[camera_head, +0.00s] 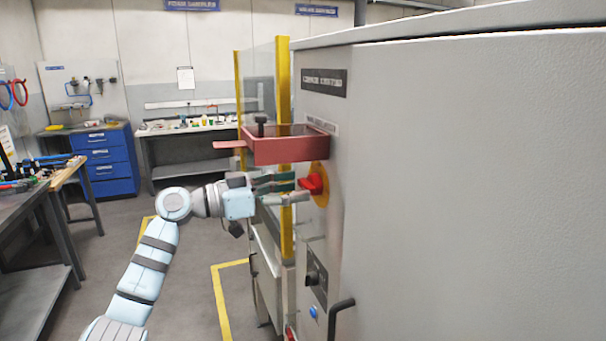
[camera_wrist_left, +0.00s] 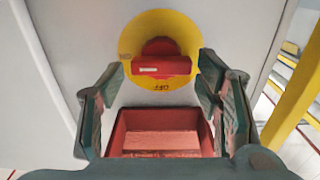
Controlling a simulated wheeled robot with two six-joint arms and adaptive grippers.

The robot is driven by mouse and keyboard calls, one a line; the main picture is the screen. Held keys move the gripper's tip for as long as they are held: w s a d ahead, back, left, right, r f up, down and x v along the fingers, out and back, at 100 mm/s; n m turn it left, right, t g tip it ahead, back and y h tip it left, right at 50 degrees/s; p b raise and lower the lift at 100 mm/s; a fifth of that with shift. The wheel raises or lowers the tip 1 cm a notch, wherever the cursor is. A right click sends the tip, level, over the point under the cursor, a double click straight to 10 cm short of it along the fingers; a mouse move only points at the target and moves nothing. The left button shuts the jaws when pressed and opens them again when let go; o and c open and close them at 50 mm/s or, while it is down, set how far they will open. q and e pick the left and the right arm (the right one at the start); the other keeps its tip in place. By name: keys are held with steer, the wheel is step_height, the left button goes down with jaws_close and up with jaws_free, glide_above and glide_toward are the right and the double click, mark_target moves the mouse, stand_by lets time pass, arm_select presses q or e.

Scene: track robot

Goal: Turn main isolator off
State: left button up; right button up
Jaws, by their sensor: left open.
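The main isolator is a red rotary handle (camera_head: 313,184) on a round yellow plate (camera_head: 321,198), on the side face of the grey cabinet (camera_head: 470,180). In the left wrist view the red handle (camera_wrist_left: 162,66) lies roughly level across the yellow plate (camera_wrist_left: 183,33). My left gripper (camera_head: 296,187) is open in front of it, one finger either side of the handle as seen in the wrist view. I cannot tell whether the fingers touch it. My right gripper is not in view.
A red tray (camera_head: 290,151) sticks out just above the isolator; it also shows in the left wrist view (camera_wrist_left: 122,122). A yellow post (camera_head: 284,110) stands beside the cabinet. Below are a black knob (camera_head: 314,274) and a blue button (camera_head: 313,312).

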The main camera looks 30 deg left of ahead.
mark_target(310, 185)
arm_select(q)
steer(key=shift+x, duration=1.45)
steer(key=shift+f, duration=0.15)
steer(key=c, duration=0.8)
steer(key=shift+c, duration=0.2)
